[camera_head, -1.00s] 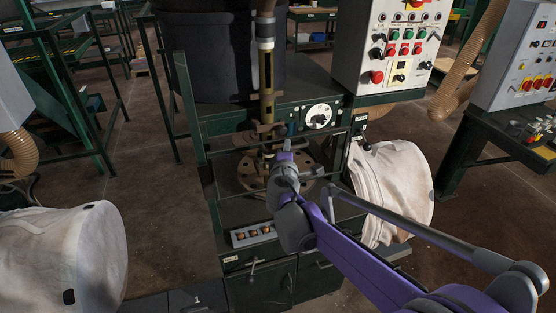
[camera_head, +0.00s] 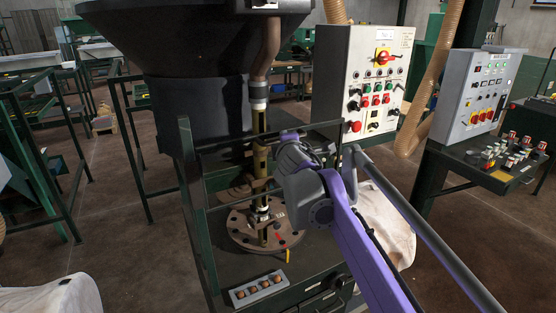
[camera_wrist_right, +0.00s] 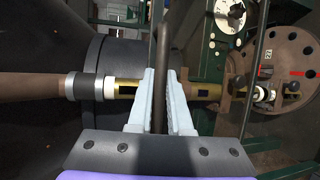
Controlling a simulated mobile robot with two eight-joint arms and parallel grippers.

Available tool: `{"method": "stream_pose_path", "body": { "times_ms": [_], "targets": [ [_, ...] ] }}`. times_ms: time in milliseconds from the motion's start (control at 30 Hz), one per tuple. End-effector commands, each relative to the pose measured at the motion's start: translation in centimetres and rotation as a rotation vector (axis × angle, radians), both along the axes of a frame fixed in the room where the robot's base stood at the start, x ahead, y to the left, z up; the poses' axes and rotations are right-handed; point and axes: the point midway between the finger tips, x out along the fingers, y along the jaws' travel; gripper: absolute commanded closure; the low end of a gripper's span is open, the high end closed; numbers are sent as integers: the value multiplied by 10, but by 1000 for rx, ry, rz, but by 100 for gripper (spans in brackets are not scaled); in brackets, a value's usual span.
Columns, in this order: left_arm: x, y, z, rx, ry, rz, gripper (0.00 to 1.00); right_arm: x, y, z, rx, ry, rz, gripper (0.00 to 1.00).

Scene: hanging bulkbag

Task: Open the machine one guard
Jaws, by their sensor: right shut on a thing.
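The machine with the guard stands in the middle of the head view, with a round brass-brown plate (camera_head: 240,235) and a vertical brass spindle (camera_head: 259,135) above its dark top. The guard (camera_head: 225,143) shows as a thin dark bar across the front of the spindle. My right gripper (camera_wrist_right: 161,100) is shut on this dark bar (camera_wrist_right: 162,45), which runs between its pale fingers in the right wrist view. In the head view my purple-grey right wrist hides the fingertips and part of the bar. My left gripper is not in view.
A white control box (camera_head: 372,80) stands behind my right arm, and a grey control panel (camera_head: 482,95) is farther right. A large black hopper (camera_head: 195,65) is behind the spindle. A tray of brown knobs (camera_head: 258,288) sits at the machine's front.

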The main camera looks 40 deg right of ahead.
Motion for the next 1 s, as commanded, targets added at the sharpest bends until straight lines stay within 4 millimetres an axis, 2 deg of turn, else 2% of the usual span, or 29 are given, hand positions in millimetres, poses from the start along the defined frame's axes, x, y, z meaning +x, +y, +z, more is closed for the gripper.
{"method": "stream_pose_path", "body": {
  "times_ms": [33,100,300,733,767,900,1000],
  "targets": [
    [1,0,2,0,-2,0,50,0,1,12,0,-2,3,100],
    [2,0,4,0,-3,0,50,-1,1,23,-1,-3,3,100],
    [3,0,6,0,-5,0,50,-2,1,41,0,-2,4,100],
    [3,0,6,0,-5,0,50,-2,1,44,0,-1,3,100],
    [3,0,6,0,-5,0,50,-2,1,44,0,-1,3,79],
    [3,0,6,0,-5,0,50,-2,0,44,0,-1,2,54],
    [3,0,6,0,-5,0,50,-2,0,44,0,-1,2,53]
  ]
}}
